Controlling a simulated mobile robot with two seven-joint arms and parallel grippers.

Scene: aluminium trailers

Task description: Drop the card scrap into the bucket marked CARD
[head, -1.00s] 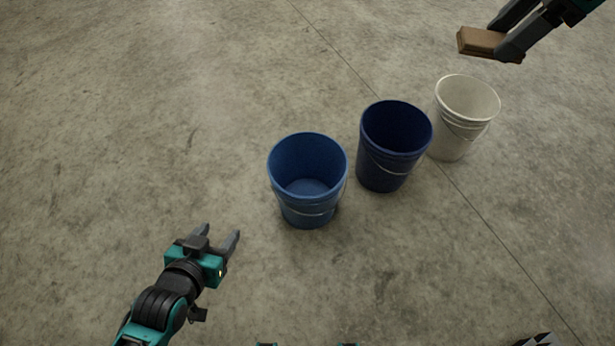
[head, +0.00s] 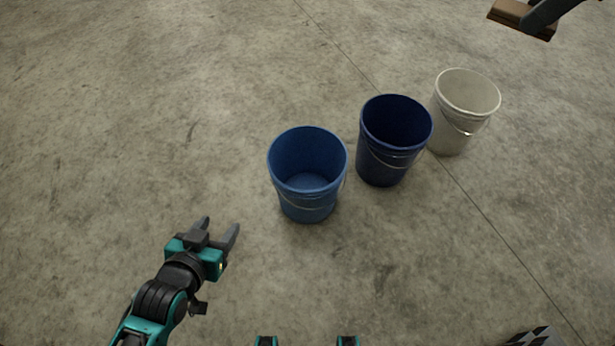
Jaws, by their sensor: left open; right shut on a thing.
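A dark blue bucket (head: 385,168) and a lighter blue bucket (head: 305,205) stand left of the white one. All are upright, and no CARD marking is visible on any. My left gripper (head: 219,229) is open and empty at the lower left.
The three buckets stand in a slanting row on bare concrete floor (head: 120,110) with a thin joint line. The floor left of and in front of the buckets is clear.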

